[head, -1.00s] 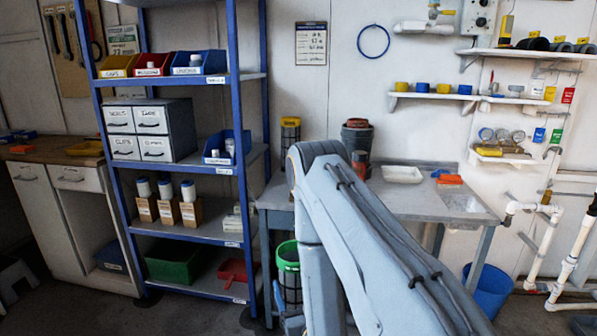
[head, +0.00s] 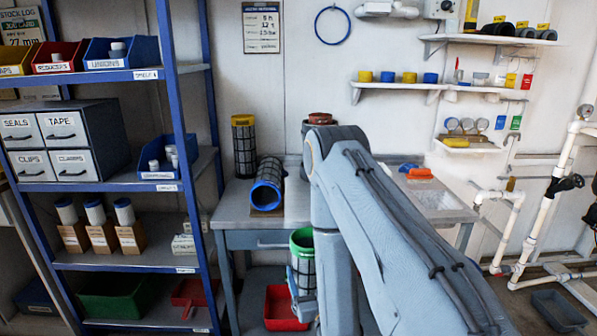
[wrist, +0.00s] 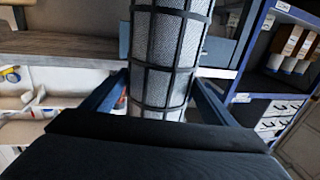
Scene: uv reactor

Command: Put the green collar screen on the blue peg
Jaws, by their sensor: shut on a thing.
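The green collar screen is a dark-ribbed mesh cylinder with a bright green collar (head: 302,241). It stands roughly upright in front of the bench, its lower right partly hidden by my arm. My gripper (head: 297,287) is shut on it. In the wrist view its pale mesh body (wrist: 168,50) runs between the two blue fingers of my gripper (wrist: 160,98), and the collar is out of that view. I cannot make out a blue peg. A small blue tag (head: 500,122) hangs on the right wall beside a green tag (head: 516,122).
On the bench (head: 228,215), a blue collar screen (head: 267,187) lies tilted and a yellow collar screen (head: 244,147) stands behind it. A red bin (head: 284,307) sits below. The blue-framed shelf (head: 181,130) stands left. White pipes (head: 540,225) run along the right.

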